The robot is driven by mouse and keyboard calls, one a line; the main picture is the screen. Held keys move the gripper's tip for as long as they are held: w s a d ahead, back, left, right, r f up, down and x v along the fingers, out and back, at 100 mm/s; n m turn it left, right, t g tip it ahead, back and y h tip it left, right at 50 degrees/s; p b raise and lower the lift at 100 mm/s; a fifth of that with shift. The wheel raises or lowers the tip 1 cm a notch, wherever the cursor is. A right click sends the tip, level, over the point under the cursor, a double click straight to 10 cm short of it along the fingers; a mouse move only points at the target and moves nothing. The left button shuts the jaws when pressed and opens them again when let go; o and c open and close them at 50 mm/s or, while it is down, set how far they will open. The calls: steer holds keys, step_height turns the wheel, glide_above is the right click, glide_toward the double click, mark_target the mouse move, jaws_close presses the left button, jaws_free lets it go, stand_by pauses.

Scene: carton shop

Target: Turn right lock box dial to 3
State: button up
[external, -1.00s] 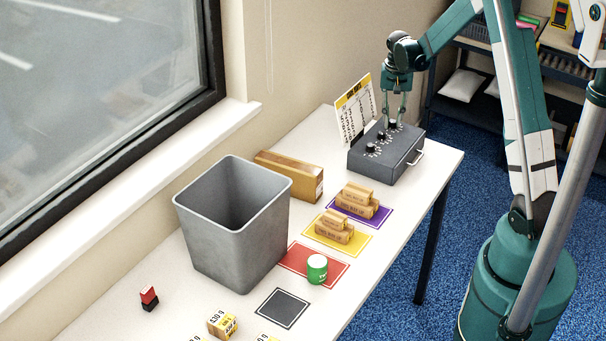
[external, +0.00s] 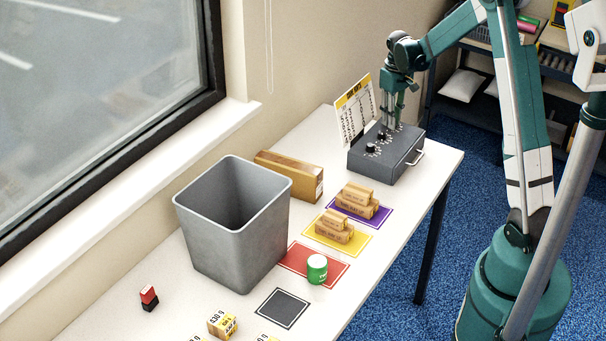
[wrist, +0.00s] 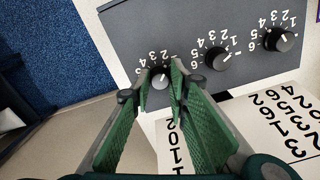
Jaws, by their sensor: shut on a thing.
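The grey lock box (external: 402,163) stands at the far end of the table with a row of three dials on top. The middle dial (wrist: 218,58) and another dial (wrist: 279,39) are free in the wrist view. The right dial (wrist: 160,79) is at the left of the wrist view, with numbers around it. My gripper (wrist: 160,74) points down with its two green fingers on either side of this dial, shut on it. In the external view my gripper (external: 391,125) hides most of that dial. I cannot tell surely which number its mark faces.
A number card (external: 355,112) stands behind the box, close to my gripper. A long carton (external: 288,175), a grey bin (external: 232,222), stacked wooden blocks on coloured mats and a green can (external: 317,268) stand nearer. The table edge is right of the box.

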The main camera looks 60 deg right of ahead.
steer(key=n+b, duration=0.1)
steer(key=n, duration=0.3)
steer(key=shift+n, duration=0.3)
steer(key=shift+n+b, duration=0.6)
steer(key=shift+n, duration=1.4)
steer(key=o, duration=0.9)
steer(key=shift+r, duration=0.1)
steer(key=shift+r, duration=5.95)
steer(key=shift+a, duration=0.15)
